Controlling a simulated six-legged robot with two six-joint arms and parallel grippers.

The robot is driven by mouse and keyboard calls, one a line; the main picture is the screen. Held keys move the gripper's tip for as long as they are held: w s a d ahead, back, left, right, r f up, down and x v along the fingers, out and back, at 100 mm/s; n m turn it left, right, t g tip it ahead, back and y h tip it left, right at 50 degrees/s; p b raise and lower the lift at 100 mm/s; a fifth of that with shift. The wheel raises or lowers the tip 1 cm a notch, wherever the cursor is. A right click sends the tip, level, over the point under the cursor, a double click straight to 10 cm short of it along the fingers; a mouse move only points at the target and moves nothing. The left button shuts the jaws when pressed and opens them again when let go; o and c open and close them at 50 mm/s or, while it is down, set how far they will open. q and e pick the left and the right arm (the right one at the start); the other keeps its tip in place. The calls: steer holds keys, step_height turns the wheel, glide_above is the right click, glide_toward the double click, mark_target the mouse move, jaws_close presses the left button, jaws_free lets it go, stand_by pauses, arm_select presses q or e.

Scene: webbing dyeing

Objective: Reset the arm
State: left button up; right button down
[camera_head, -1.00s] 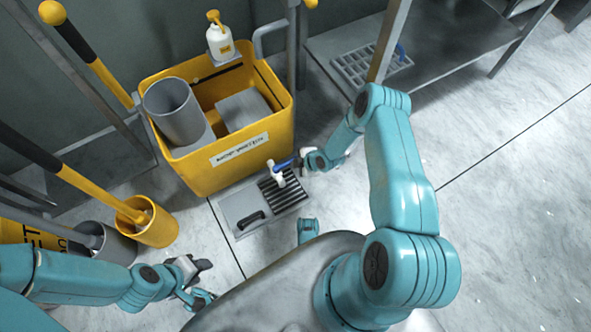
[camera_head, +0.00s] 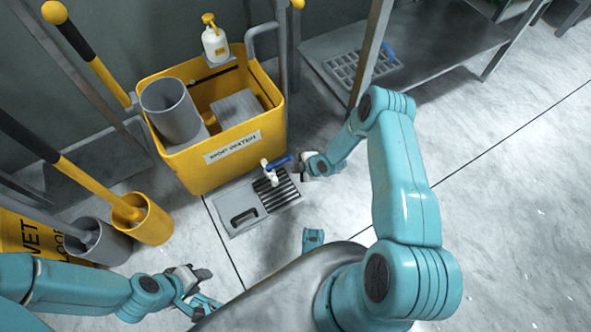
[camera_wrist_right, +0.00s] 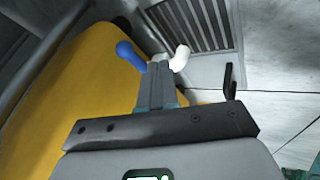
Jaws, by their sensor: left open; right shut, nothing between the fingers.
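My right arm (camera_head: 405,185) reaches out with its elbow bent. Its gripper (camera_head: 300,165) is shut and empty beside a white valve (camera_head: 271,176) with a blue handle (camera_head: 280,161), over the floor drain plate. In the right wrist view the shut fingers (camera_wrist_right: 157,85) point toward the valve, with the blue handle (camera_wrist_right: 131,55) to their left and a white part (camera_wrist_right: 180,57) to their right. I cannot tell whether they touch. My left gripper (camera_head: 205,290) is open and empty at the lower left, above the floor.
A yellow mop bucket (camera_head: 185,178) holding a grey cylinder (camera_head: 170,110) stands behind the drain plate (camera_head: 232,215). A pump bottle (camera_head: 215,45) sits on its back rim. Smaller yellow (camera_head: 152,225) and grey buckets stand at left. A metal shelf (camera_head: 440,65) is at upper right; floor at right is clear.

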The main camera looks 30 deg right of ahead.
steer(key=w+d+p+v, duration=0.1)
steer(key=p+v, duration=0.2)
steer(key=v, duration=0.5)
steer(key=a+r+g+y, duration=0.1)
steer(key=a+r, duration=0.3)
steer(key=a, duration=0.3)
steer(key=a+r+y, duration=0.1)
steer(key=a+r, duration=0.3)
steer(key=a, duration=0.3)
steer(key=s+a+r+m+g, duration=0.2)
steer(key=s+a+m, duration=0.1)
steer(key=s+m, duration=0.5)
steer(key=s+a+r+m+g, duration=0.2)
steer(key=s+m+g, duration=0.1)
steer(key=s+m, duration=0.55)
step_height(320, 180, up, 29)
steer(key=p, duration=2.9)
steer(key=shift+s+a+n+h, duration=0.3)
steer(key=shift+a+n, duration=0.05)
steer(key=shift+n, duration=0.1)
